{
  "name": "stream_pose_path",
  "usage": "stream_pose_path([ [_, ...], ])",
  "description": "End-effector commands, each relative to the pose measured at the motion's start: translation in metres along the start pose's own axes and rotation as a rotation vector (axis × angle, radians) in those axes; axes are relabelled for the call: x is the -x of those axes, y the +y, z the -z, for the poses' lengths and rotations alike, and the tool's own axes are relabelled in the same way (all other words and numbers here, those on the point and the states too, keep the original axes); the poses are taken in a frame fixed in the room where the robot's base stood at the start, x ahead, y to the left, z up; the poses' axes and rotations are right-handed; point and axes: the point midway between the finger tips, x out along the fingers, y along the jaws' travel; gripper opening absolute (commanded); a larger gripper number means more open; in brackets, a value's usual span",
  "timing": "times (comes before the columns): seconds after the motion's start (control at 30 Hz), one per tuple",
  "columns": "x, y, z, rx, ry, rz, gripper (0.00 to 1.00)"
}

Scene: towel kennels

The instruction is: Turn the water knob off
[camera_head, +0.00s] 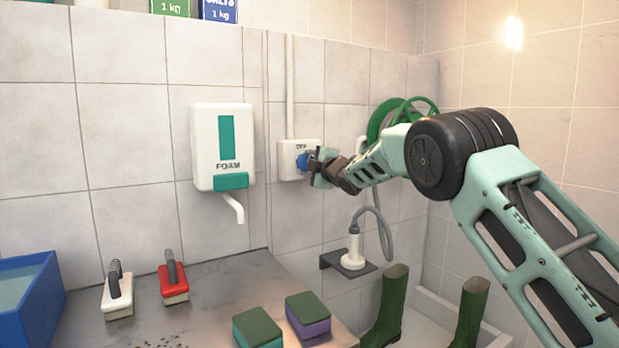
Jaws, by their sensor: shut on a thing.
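A white pipe runs up the tiled wall from the box. My gripper (311,164) reaches in from the right and is shut on the knob. The fingers and wrist cover the knob's right side, so its pointer and turn angle cannot be told.
A white and green foam dispenser (219,145) hangs left of the box. A green hose reel (381,118) is behind my arm. A shower head (353,252) stands on a wall shelf below. Brushes, sponges and a blue tub (30,300) occupy the counter; green boots (388,305) stand right.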

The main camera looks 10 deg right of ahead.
Motion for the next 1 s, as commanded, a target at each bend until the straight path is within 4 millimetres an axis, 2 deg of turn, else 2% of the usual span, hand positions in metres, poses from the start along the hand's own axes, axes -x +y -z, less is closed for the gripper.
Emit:
stream_pose_path([
  [0.03, -0.0001, -0.0047, -0.0003, 0.033, 0.001, 0.000, 0.26],
  [0.4, -0.0001, -0.0016, 0.0001, 0.190, 0.001, 0.001, 0.26],
  [0.97, -0.0002, -0.0006, 0.0004, 0.217, 0.001, 0.003, 0.26],
  [1.0, -0.0002, -0.0006, 0.0004, 0.217, 0.001, 0.003, 0.57],
])
